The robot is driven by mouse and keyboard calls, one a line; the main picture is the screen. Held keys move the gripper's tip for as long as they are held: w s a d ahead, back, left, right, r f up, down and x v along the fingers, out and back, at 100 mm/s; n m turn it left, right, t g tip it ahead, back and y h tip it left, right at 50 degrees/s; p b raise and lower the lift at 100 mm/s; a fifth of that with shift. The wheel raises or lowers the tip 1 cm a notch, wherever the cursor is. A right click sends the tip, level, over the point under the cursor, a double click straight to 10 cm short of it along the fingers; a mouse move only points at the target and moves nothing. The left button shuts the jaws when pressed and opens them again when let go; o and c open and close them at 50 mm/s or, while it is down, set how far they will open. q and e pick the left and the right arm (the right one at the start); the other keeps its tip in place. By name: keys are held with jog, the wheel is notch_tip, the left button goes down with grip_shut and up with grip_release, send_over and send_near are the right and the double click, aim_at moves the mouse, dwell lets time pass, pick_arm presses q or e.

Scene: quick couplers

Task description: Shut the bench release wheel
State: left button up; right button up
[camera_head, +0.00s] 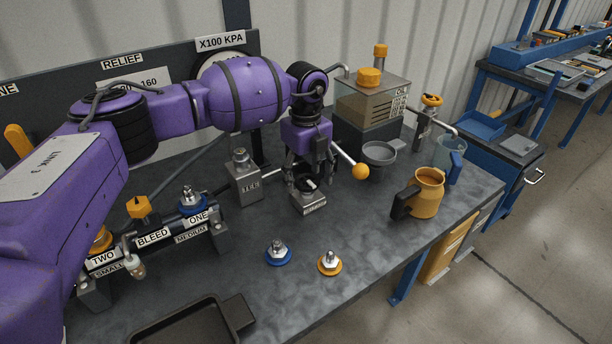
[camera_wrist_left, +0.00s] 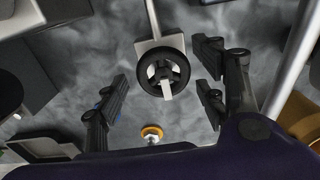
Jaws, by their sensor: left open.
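The release wheel (camera_wrist_left: 163,73) is a small black spoked handwheel with a pale bar across it, on a grey block. In the head view the wheel (camera_head: 306,184) is partly hidden below my left gripper, and its block (camera_head: 312,204) stands on the bench. My left gripper (camera_head: 307,176) points down over the wheel with its fingers open. In the left wrist view the black fingers of the gripper (camera_wrist_left: 160,88) are spread to either side of the wheel, with gaps between. Contact with the wheel is not visible. My right gripper is not in view.
A lever with an orange ball (camera_head: 360,171) juts out right of the gripper. A grey bowl (camera_head: 379,153) and an orange jug (camera_head: 427,190) stand farther right. Blue-based (camera_head: 279,253) and orange-based couplers (camera_head: 330,263) sit in front. A dark tray (camera_head: 185,325) lies at the near edge.

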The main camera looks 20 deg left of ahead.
pick_arm(q)
jog(key=shift+c, duration=0.5)
jog(key=c, duration=1)
